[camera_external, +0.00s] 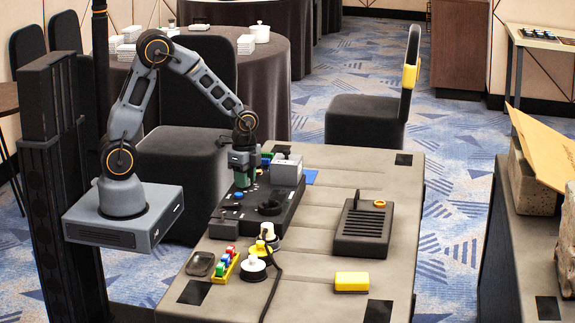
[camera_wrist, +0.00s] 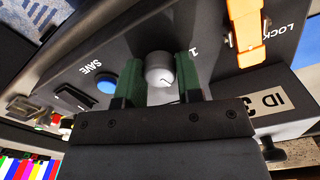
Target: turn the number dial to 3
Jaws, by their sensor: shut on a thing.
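In the external view my gripper (camera_external: 241,172) points down at the back left of the black console (camera_external: 284,219); the dial is hidden there. Other numbers around the dial cannot be made out.
A blue button (camera_wrist: 107,84) marked SAVE is left of the dial. A grey box (camera_external: 286,172) stands beside my gripper. A black slotted device (camera_external: 362,228) lies on the table further right.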

